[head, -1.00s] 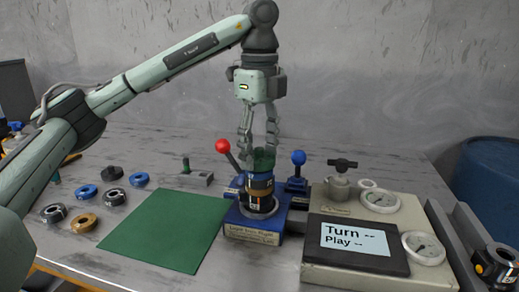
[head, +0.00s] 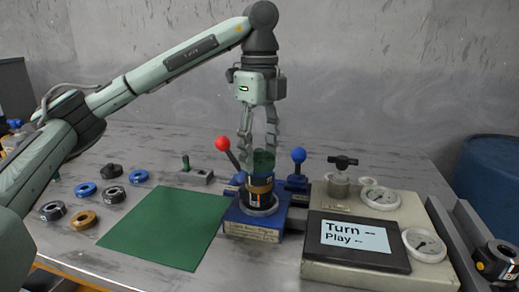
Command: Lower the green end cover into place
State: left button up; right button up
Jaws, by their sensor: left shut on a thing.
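The green end cover (head: 264,160) is between the fingertips of my left gripper (head: 259,147), which is shut on it from above. It is right over the motor stack (head: 260,188), a short upright column of dark, blue and gold-brown rings. The cover's lower edge is at or very near the stack's top; I cannot tell whether they touch. The stack stands in a blue fixture (head: 252,225) with a label on its front. The fingers partly hide the cover. My right gripper is not in view.
A red-knobbed lever (head: 222,143) and a blue-knobbed lever (head: 298,155) stand close beside the stack. A gauge box (head: 375,268) with a display is on the right. A bare green mat (head: 165,228) and several loose rings (head: 86,220) lie left.

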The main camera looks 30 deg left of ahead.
pick_arm(q)
jog(key=o, duration=1.9)
jog(key=shift+r, duration=2.4)
jog(key=shift+f, duration=0.1)
